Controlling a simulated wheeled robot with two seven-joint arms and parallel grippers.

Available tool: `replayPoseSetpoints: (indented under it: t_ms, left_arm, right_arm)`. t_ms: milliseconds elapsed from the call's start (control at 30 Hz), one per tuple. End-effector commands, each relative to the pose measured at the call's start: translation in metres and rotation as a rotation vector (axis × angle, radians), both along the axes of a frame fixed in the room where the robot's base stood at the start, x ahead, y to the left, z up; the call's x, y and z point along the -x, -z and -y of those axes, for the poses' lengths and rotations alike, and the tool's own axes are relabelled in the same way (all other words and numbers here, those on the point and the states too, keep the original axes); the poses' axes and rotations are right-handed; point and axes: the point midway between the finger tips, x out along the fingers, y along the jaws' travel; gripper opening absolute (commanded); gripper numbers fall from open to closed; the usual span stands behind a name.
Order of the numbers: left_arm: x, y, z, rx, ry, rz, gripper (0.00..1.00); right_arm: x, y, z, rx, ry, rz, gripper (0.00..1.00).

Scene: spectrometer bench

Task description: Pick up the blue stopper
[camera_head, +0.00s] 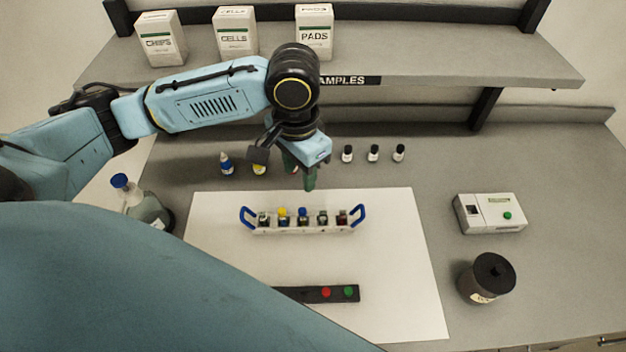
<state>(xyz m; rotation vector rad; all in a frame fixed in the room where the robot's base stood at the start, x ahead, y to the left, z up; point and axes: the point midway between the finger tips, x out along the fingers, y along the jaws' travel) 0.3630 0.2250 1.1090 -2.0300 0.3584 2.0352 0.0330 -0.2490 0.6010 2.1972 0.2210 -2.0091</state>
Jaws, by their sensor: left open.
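A blue stopper (303,211) tops one of the tubes in the white rack (290,231) with blue end handles. Yellow, green and dark tops stand in the same row. My left gripper (287,168) reaches in from the left and hangs above and behind the rack, its jaws open. It is apart from the blue stopper and partly covers the bottles behind it. A black strip (288,294) in front of the rack carries a red stopper (326,292) and a green stopper (349,291); my own body hides its left end. My right gripper is not in view.
A blue-capped flask (150,212) stands at left. A blue-tipped bottle (226,165) and several small black-capped vials (373,153) line the back. The white mat (400,260) is clear at right.

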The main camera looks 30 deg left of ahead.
Motion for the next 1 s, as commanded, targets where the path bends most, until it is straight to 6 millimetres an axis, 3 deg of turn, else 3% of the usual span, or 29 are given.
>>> replayPoseSetpoints:
  t_ms: [100,300,533,800,1000]
  left_arm:
    - [0.001,0.026,0.0,-0.002,0.0,-0.006,0.41]
    - [0.0,0.058,0.0,-0.001,-0.001,-0.002,0.41]
    - [0.0,0.074,0.001,-0.001,0.001,-0.002,0.41]
    - [-0.001,0.112,0.003,-0.001,0.0,-0.001,0.41]
    - [-0.001,0.118,0.003,-0.001,0.001,0.0,0.41]
  right_arm:
    - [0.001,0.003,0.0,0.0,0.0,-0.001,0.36]
    - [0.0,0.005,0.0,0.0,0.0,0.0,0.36]
    - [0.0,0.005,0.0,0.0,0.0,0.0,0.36]
    - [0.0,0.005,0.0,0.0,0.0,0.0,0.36]
    - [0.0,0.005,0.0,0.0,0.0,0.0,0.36]
